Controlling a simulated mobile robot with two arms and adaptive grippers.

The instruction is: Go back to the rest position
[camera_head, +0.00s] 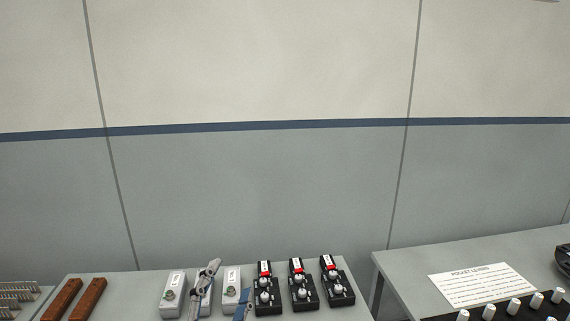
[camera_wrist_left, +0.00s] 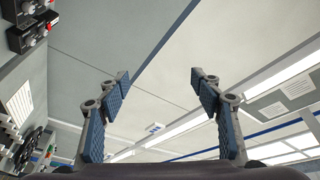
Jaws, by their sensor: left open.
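My left gripper (camera_head: 227,289) shows at the bottom of the head view, in front of the grey and white boxes on the table. My right gripper is in neither view.
A grey table (camera_head: 140,285) holds two brown bars (camera_head: 88,298), several white boxes (camera_head: 172,294) and several black devices with red parts (camera_head: 301,287). At right, another table (camera_head: 420,262) carries a printed sheet (camera_head: 482,284) and a black strip with white pegs. The wall behind is bare.

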